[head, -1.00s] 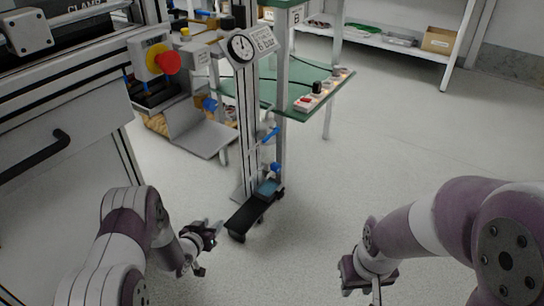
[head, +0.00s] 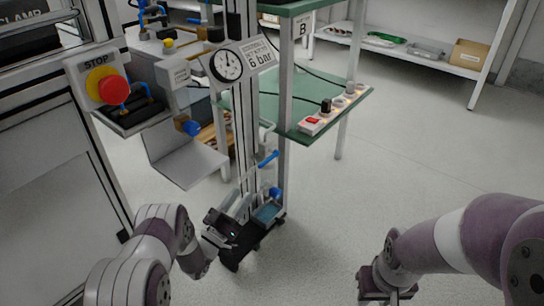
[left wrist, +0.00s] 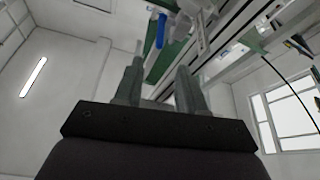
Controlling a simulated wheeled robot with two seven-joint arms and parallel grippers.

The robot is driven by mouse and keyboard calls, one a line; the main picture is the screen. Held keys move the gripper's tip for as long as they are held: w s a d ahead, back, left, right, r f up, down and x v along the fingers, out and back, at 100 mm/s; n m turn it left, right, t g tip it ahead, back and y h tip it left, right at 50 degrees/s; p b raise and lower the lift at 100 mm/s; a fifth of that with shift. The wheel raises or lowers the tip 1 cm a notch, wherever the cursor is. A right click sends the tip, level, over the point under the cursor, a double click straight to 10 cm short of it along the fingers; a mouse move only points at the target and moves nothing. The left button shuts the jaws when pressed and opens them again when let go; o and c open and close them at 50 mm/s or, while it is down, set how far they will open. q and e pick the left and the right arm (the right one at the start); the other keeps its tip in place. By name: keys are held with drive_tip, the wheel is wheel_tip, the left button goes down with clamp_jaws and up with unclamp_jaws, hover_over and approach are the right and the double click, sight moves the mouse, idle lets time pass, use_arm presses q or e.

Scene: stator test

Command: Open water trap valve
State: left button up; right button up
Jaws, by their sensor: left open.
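A blue lever (head: 268,159) sits on thin pipework beside the grey upright post. A round blue knob (head: 276,193) is lower down, above a small teal-topped tray (head: 267,213). Which blue part is the water trap valve, I cannot tell for sure. My left gripper (head: 222,226) is open and empty, low in front of the post, below and left of the lever. In the left wrist view its two fingers (left wrist: 160,85) stand apart, with a blue lever (left wrist: 160,31) beyond them, not touched. My right gripper (head: 388,296) is at the bottom edge, partly cut off.
A pressure gauge (head: 227,66) with a "6 bar" sign is on the post. A red stop button (head: 114,90) is on the left machine. A green table (head: 300,122) stands behind the post. The floor to the right is free.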

sight(263, 163)
use_arm(q)
drive_tip(key=b+x, duration=0.7)
drive_tip(key=x, duration=0.4)
drive_tip(key=shift+w+d, duration=0.2)
drive_tip(key=shift+w, duration=0.1)
drive_tip(key=shift+w+d+r, duration=0.1)
drive_tip(key=shift+w+r, duration=0.05)
drive_tip(key=shift+r, duration=0.2)
drive_tip(key=shift+c, duration=0.3)
clamp_jaws()
drive_tip(key=shift+r, duration=0.2)
drive_tip(key=r+g+y+p, duration=0.1)
drive_tip(key=r+g+p, duration=0.1)
drive_tip(key=p, duration=0.5)
drive_tip(key=shift+w+d+p, duration=0.1)
drive_tip(key=shift+p, duration=0.2)
drive_tip(key=shift+f+g, duration=0.2)
drive_tip(key=shift+g, duration=0.1)
drive_tip(key=shift+f, duration=0.25)
